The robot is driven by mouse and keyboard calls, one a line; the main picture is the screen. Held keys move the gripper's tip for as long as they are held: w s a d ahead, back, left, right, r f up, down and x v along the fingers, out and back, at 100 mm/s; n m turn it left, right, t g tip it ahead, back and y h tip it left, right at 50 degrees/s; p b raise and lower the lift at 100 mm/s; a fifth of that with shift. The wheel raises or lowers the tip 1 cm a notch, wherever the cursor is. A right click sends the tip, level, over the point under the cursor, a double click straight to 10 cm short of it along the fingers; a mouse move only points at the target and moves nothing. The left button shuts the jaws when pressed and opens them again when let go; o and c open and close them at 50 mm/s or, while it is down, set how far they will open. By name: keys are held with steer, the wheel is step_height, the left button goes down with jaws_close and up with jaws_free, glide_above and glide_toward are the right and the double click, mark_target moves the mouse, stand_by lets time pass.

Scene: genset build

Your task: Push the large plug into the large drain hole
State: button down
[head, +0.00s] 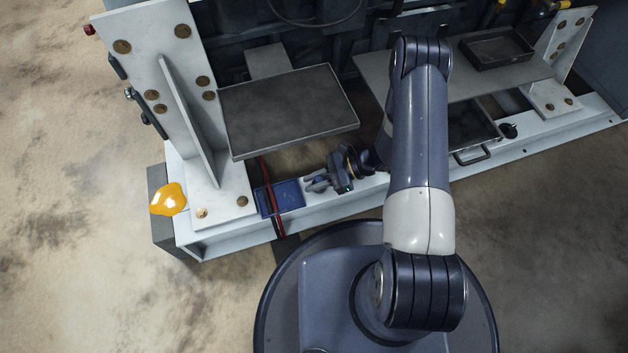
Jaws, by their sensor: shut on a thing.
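My gripper (315,182) is low over the white base rail (222,236), just right of a shallow blue tray (285,196). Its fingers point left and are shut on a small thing. That thing is mostly hidden between the fingers; I take it for the large plug, but its shape is not clear. I cannot make out the large drain hole in this view. Whether the held thing touches the rail or the tray cannot be told.
A red and a black cable (266,185) run down across the blue tray. A grey tray (288,110) overhangs behind the gripper. A white bolted bracket (170,90) stands at left, with an orange blob (168,199) beside its foot. A dark drawer (474,127) is right of my arm.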

steer(key=shift+f, duration=0.1)
stand_by(0.6)
steer(key=c, duration=1.2)
jaws_free()
step_height(320, 180, up, 10)
steer(key=p, duration=0.4)
step_height(320, 180, down, 10)
steer(key=b, duration=0.4)
steer(key=shift+f, duration=0.1)
steer(key=shift+r, duration=0.2)
